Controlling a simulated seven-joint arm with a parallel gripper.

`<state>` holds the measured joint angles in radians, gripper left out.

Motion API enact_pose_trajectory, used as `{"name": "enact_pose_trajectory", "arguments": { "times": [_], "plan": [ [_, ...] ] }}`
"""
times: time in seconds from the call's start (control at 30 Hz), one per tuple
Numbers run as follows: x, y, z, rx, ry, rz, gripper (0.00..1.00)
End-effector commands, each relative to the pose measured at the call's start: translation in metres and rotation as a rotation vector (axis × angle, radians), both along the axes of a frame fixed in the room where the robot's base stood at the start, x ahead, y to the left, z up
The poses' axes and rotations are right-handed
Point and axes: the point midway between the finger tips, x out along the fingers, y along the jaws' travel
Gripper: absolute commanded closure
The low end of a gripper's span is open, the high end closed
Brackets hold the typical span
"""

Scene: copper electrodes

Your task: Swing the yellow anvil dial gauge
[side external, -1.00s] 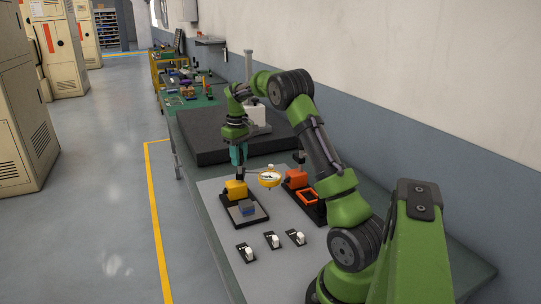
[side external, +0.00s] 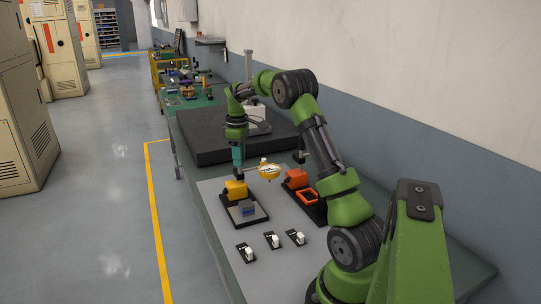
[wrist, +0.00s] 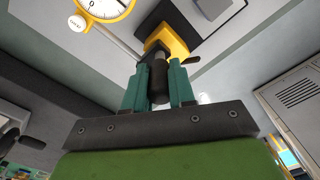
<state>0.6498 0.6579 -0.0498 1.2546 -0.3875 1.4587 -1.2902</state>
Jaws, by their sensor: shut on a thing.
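The yellow-rimmed dial gauge (side external: 268,172) with a white face stands out to the right of the yellow anvil block (side external: 236,190). In the wrist view the gauge (wrist: 103,10) is at the top left, cut by the frame edge, and the yellow block (wrist: 168,38) is at top centre. My gripper (side external: 238,170) is above the yellow block. In the wrist view its teal fingers (wrist: 158,75) are shut on a dark cylindrical post (wrist: 158,78) at the yellow block. The lower post is partly hidden by the fingers.
An orange stand (side external: 297,179) with an orange square frame (side external: 308,197) is to the right of the gauge. Several white switches (side external: 272,240) lie on the grey mat in front. A dark granite slab (side external: 205,143) is behind.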

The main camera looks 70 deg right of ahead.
Motion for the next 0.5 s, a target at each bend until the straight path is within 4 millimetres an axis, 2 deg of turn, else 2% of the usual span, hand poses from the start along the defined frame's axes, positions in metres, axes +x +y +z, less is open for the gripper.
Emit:
{"name": "enact_pose_trajectory", "arguments": {
  "times": [0.3,0.33,0.5],
  "plan": [
    [0.0007,-0.0001,0.0012,-0.003,-0.002,0.007,1.00],
    [0.0007,-0.0001,0.0012,-0.003,-0.002,0.007,0.73],
    [0.0005,0.0000,0.0008,-0.002,-0.001,0.005,0.50]
  ]
}}
